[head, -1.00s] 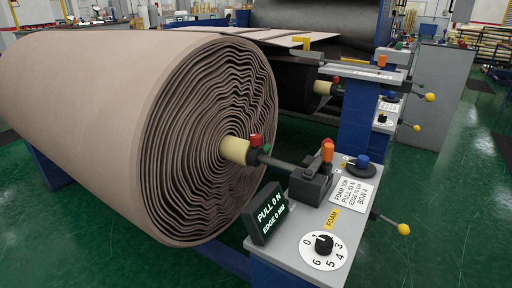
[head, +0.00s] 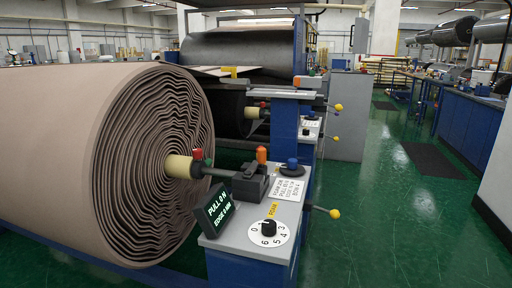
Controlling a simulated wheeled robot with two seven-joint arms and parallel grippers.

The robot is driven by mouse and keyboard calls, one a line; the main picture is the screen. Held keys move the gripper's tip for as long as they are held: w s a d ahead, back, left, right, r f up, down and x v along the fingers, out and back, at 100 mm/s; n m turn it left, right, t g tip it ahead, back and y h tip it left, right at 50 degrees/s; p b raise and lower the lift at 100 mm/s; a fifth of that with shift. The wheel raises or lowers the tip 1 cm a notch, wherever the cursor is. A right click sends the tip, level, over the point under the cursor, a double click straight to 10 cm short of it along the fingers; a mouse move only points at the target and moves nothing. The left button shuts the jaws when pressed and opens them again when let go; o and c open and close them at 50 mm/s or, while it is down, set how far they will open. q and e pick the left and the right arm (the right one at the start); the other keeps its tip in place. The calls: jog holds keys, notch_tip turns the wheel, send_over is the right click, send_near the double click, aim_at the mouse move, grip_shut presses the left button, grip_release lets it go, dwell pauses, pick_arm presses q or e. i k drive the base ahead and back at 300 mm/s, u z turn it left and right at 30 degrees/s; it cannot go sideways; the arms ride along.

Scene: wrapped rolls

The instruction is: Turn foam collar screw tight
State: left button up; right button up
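The foam roll (head: 150,165) lies on the left, wound in brown-grey layers around a pale yellow core (head: 178,167). A dark collar (head: 197,170) sits on the shaft just right of the core, with a red screw knob (head: 197,154) on top and a green one (head: 208,162) beside it. The shaft runs to a dark bearing block (head: 252,184) with an orange knob (head: 262,155). I cannot tell how tight the collar screw is. Neither of my grippers is in view.
The grey stand top holds a display (head: 215,208) reading PULL 0 N, a numbered dial (head: 268,231), a blue knob (head: 292,166) and a printed card (head: 291,189). A yellow-ended lever (head: 334,213) sticks out right. Green floor (head: 385,225) is clear to the right.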

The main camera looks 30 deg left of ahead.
aim_at(197, 153)
jog(key=z, duration=1.25)
jog(key=i, duration=1.05)
jog(key=u, duration=2.25)
